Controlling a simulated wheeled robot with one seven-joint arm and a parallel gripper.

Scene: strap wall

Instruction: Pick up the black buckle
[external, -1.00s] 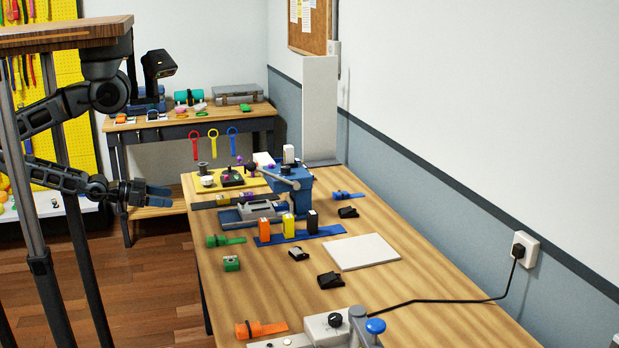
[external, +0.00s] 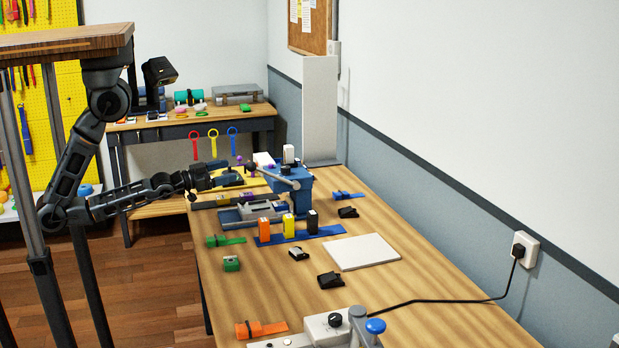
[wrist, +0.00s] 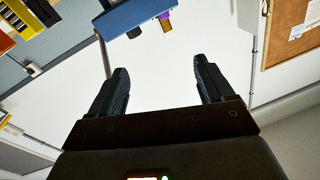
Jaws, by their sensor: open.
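Several black pieces lie on the long wooden table in the external view: one (external: 348,212) near the wall edge, one (external: 330,280) in front of the white board, and a black-and-white one (external: 299,254) left of the board. An upright black block (external: 312,220) stands on a blue strip beside orange and yellow blocks. I cannot tell which is the black buckle. My gripper (external: 222,178) is over the table's far left end, by the yellow mat, away from these pieces. In the wrist view its two fingers (wrist: 160,75) are wide apart with nothing between them.
A blue fixture with a lever (external: 290,185) stands right of my gripper. A grey tray (external: 250,212), green pieces (external: 232,263) and a white board (external: 362,252) are on the table. A grey device with a cable (external: 330,328) is at the near end.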

